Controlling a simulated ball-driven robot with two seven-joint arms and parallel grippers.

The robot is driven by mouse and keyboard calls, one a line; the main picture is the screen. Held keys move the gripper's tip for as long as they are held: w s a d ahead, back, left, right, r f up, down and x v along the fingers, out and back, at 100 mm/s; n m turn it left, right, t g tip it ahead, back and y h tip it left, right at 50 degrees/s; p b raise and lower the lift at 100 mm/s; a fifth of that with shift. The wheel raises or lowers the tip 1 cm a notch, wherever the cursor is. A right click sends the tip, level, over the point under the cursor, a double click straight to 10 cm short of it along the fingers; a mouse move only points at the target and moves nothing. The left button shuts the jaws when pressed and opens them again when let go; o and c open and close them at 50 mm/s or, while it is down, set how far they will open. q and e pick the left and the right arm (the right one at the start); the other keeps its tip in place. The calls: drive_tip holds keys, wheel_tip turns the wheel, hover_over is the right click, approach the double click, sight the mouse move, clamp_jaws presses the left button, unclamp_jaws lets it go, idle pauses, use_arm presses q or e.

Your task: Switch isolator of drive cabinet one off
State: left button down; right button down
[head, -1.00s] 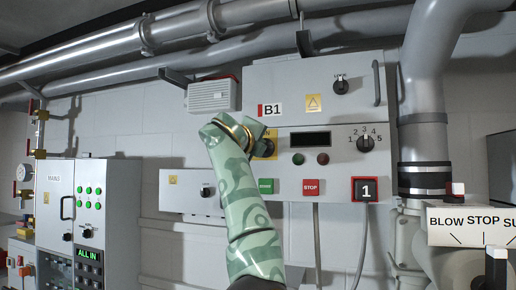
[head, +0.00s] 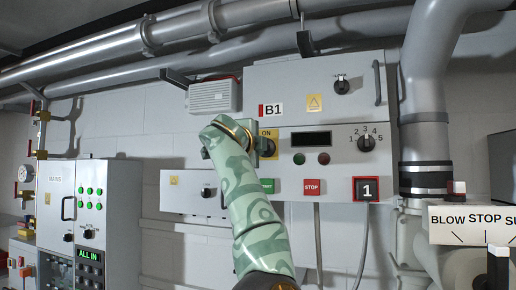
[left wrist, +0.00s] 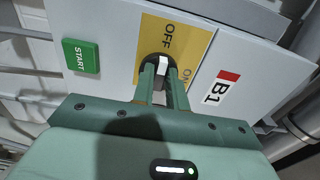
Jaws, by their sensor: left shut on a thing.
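The B1 cabinet (head: 290,205) hangs on the wall, with a yellow isolator plate (head: 268,154) at its left side. My left gripper (head: 252,140) is at this plate. In the left wrist view its fingers (left wrist: 164,80) are shut on the black isolator knob (left wrist: 150,72). The white mark on the knob points up in that view, toward the word OFF on the yellow plate (left wrist: 158,28). In the head view my gripper hides most of the knob. My right gripper is not in view.
A green START button (left wrist: 81,56) and a red STOP button (head: 311,187) lie below the isolator. A selector knob (head: 366,144) is at the right. A grey box (head: 213,95) is at the upper left. A thick pipe (head: 424,90) runs down at the right.

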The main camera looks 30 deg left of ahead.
use_arm(q)
drive_tip(key=shift+f, duration=0.1)
drive_tip(key=c, duration=1.4)
unclamp_jaws()
drive_tip(key=shift+a, duration=0.1)
drive_tip(key=shift+s, duration=0.1)
drive_tip(key=b+v, duration=0.8)
drive_tip(key=v, duration=0.8)
drive_tip(key=shift+s, duration=0.2)
drive_tip(key=shift+w+a+f, duration=0.1)
